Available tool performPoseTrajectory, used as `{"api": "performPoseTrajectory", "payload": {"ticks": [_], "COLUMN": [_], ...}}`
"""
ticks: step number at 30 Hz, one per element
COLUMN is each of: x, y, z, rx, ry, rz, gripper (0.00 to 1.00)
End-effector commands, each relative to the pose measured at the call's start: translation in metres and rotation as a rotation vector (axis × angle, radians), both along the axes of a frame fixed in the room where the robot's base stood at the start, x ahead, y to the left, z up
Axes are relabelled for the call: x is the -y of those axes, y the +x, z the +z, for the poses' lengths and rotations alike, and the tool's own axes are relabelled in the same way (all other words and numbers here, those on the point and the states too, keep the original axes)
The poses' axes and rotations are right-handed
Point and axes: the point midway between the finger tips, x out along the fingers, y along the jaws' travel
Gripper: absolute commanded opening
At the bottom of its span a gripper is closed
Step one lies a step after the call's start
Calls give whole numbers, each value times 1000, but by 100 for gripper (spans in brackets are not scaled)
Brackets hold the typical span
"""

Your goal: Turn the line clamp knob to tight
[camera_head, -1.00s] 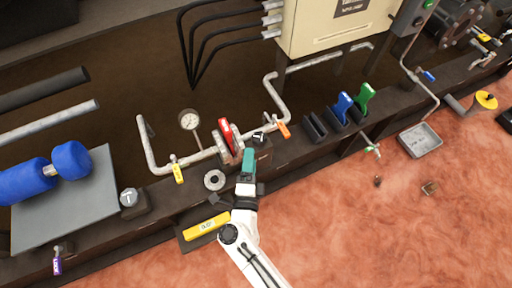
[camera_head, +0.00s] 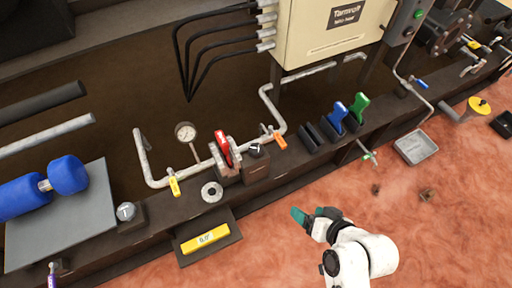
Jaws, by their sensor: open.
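A dark knob (camera_head: 257,150) with a pale pointer mark sits on top of a brown box on the bench, right beside the red-handled clamp (camera_head: 224,150) on the pipe. It looks like the line clamp knob, but its label is too small to read. My gripper (camera_head: 298,215), with teal fingers, is in front of the bench over the reddish floor, to the right of and nearer than the knob. It is open, holds nothing and is well apart from the knob.
A second round knob (camera_head: 126,211) stands on a dark block at the left. Blue and green handles (camera_head: 361,104) stand to the right. The floor before the bench is mostly clear.

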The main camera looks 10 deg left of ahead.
Motion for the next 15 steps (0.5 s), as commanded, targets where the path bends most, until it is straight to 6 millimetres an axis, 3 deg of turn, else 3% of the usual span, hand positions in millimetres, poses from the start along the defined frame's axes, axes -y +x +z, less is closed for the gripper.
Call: {"api": "performPoseTrajectory", "payload": {"ticks": [3,10,13,15], "x": [27,66,74,68], "y": [-19,-50,-58,-51], "z": [-2,-2,-2,-3], "rx": [-66,-173,-194,-165], "ry": [-87,-223,-273,-284], "rz": [-2,8,44,90], "gripper": [76,76,76,76]}}
